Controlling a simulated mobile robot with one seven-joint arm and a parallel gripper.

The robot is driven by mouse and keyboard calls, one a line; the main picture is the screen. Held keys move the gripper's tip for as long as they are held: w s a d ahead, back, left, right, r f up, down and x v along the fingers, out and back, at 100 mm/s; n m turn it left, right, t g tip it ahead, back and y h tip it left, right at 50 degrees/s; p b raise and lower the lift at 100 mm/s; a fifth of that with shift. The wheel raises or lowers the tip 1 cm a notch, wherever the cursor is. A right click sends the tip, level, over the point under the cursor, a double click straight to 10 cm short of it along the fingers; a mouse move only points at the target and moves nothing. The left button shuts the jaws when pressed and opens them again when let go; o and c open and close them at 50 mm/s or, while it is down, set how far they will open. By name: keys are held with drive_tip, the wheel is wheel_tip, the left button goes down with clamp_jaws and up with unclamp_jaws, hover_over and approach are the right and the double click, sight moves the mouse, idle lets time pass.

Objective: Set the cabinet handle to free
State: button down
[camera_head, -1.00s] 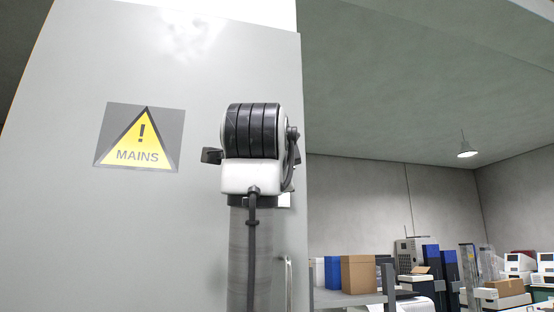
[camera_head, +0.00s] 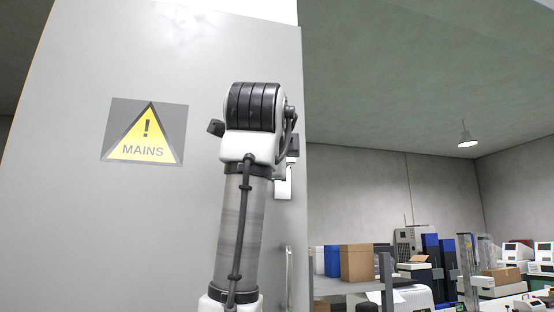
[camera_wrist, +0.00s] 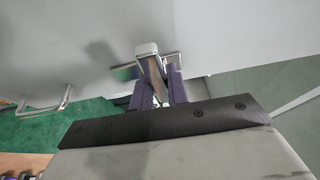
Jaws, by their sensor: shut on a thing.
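The tall grey cabinet (camera_head: 80,215) fills the left of the head view and carries a yellow MAINS warning sign (camera_head: 145,140). The cabinet handle (camera_wrist: 157,72) shows in the wrist view as a narrow lever below a pale block on the cabinet face. My gripper (camera_wrist: 159,88) has its purple fingers on both sides of this lever and is shut on it. The fingers partly cover the lever, so its exact angle is hard to tell. In the head view my arm hides the gripper and most of the handle area.
A metal pull bar (camera_wrist: 66,100) stands out from the cabinet beside the handle; it also shows in the head view (camera_head: 289,278). A shelf with boxes (camera_head: 357,262) and equipment stands at the back right. Green floor (camera_wrist: 60,125) shows below.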

drive_tip(key=c, duration=1.4)
unclamp_jaws()
drive_tip(key=shift+d, duration=0.1)
drive_tip(key=shift+o, duration=0.2)
drive_tip(key=shift+s, duration=0.1)
drive_tip(key=s+a+b, duration=0.1)
drive_tip(key=s+b, duration=0.1)
drive_tip(key=s, duration=1.1)
drive_tip(key=shift+s, duration=0.3)
drive_tip(key=shift+a, duration=0.1)
